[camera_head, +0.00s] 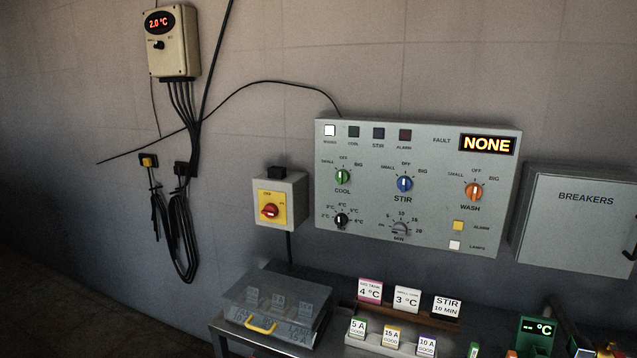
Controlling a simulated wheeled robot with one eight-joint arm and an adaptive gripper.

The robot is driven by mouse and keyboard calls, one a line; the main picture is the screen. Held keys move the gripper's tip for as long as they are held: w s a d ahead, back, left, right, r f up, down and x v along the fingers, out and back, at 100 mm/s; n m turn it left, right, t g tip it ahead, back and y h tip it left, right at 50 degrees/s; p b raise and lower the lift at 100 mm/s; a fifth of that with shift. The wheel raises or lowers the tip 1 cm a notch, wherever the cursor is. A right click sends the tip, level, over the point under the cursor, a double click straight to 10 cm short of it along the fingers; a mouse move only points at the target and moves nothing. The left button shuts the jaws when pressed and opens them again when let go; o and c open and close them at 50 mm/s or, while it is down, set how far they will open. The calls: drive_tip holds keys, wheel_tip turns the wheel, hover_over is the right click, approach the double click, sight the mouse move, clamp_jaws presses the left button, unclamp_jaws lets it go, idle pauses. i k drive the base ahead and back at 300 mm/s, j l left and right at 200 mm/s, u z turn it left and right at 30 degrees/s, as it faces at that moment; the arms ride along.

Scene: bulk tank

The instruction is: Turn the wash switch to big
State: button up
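The wash switch (474,191) is an orange round knob at the right of the grey control panel (430,225). SMALL, OFF and BIG are marked around it, with BIG at its upper right. Its pale pointer looks about upright, toward OFF. The green COOL knob (342,177) and the blue STIR knob (405,184) sit to its left in the same row. My gripper does not show in this view, and nothing is seen touching the wash switch.
The panel's fault display (487,145) reads NONE. A closed BREAKERS box (580,222) hangs to the right. A red and yellow switch box (278,205) is on the left. A bench below holds a clear-lidded box (275,300) and several cards.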

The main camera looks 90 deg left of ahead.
sight(472, 191)
drive_tip(key=u, duration=2.65)
